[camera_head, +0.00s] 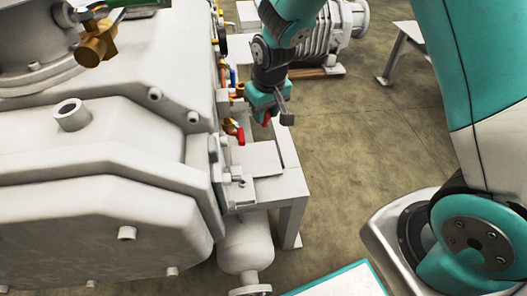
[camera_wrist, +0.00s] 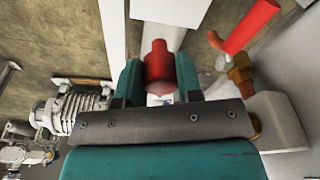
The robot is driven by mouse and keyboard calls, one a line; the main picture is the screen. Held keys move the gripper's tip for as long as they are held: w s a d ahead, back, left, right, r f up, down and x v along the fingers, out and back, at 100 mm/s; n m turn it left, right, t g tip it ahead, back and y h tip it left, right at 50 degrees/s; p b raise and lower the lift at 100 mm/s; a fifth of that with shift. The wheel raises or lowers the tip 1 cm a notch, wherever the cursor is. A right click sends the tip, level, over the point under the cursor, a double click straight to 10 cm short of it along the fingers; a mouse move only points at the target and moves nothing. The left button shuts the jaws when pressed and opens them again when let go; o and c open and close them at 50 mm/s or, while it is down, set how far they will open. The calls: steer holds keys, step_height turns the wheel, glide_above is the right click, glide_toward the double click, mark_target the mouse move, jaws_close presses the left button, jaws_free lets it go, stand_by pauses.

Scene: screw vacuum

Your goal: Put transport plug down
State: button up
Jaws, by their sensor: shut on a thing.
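My gripper (camera_head: 268,106) is in the upper middle of the head view, beside the pump's valves. In the wrist view its two teal fingers (camera_wrist: 159,78) are shut on a red cylindrical plug (camera_wrist: 158,57), which I take to be the transport plug. A small red part of the plug (camera_head: 266,119) shows below the fingers in the head view. The plug is above or close to the white frame (camera_head: 287,150); I cannot tell whether it touches anything. Its lower end is partly hidden by the gripper.
The large grey vacuum pump (camera_head: 110,170) fills the left side. A red-handled valve (camera_head: 233,130) is close left of my gripper; it also shows in the wrist view (camera_wrist: 250,25). A flat white plate (camera_head: 256,160) lies in front. Behind stands a finned motor (camera_head: 325,35). Floor is open on the right.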

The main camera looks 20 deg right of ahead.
step_height(320, 180, down, 13)
steer(key=b, duration=0.3)
steer(key=shift+r, duration=0.15)
steer(key=o, duration=0.9)
step_height(320, 180, up, 12)
steer(key=s+p, duration=0.2)
steer(key=p, duration=0.2)
steer(key=s+a+r+n+g+y, duration=0.1)
steer(key=s+a+r+n+y, duration=0.1)
steer(key=s+r, duration=0.8)
steer(key=s+a+r+n+y, duration=0.1)
steer(key=s+a+r+n, duration=0.1)
steer(key=s+r, duration=0.8)
steer(key=s, duration=0.3)
steer(key=shift+n+g+y, duration=0.4)
